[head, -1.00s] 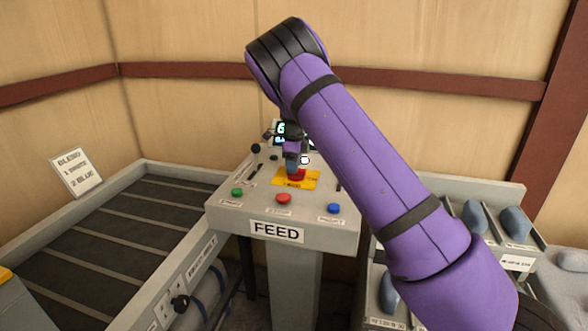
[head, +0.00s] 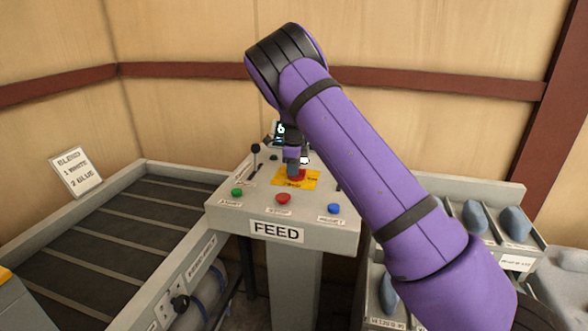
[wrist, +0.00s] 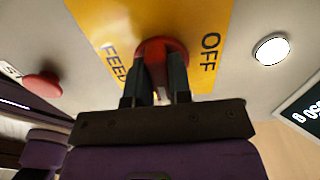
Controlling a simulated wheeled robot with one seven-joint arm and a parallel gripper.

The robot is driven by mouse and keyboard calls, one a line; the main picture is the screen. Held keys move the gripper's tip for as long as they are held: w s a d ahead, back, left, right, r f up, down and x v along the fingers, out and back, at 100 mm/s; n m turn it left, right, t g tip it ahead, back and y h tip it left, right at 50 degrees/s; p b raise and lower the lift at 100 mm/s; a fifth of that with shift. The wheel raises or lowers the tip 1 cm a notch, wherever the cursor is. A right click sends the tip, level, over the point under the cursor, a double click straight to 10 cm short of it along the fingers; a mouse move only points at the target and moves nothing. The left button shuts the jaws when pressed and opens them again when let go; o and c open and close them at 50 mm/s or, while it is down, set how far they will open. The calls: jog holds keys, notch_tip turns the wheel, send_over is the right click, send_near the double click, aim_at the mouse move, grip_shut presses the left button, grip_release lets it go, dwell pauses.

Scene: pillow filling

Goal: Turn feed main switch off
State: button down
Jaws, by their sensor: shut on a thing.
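The feed main switch is a red rotary knob (head: 297,177) on a yellow plate (head: 312,181) on top of the grey FEED console (head: 230,212). In the wrist view the red knob (wrist: 160,46) sits on the yellow plate (wrist: 110,18), between the printed words FEED and OFF. My gripper (head: 294,167) points down onto the knob. In the wrist view my gripper (wrist: 164,72) has its two dark fingers shut on the knob's grip, which they partly hide. The knob's exact pointing direction is hidden.
Green (head: 237,192), red (head: 283,198) and blue (head: 334,208) buttons line the console's front. A black-balled lever (head: 255,149) stands left of my gripper, and a small display (head: 280,132) is behind it. A conveyor (head: 100,235) lies left, bins (head: 515,225) right.

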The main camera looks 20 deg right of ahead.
jog(key=n, duration=0.4)
jog(key=shift+s+n, duration=0.15)
jog(key=shift+n, duration=0.25)
jog(key=n, duration=0.4)
jog(key=shift+s+n, duration=0.15)
jog(key=shift+n, duration=0.15)
jog(key=n, duration=0.4)
jog(key=shift+s, duration=0.1)
jog(key=shift+s+d+n, duration=0.1)
jog(key=shift+n, duration=2)
jog(key=c, duration=1)
grip_release()
jog(key=shift+c, duration=0.2)
notch_tip(320, 180, up, 11)
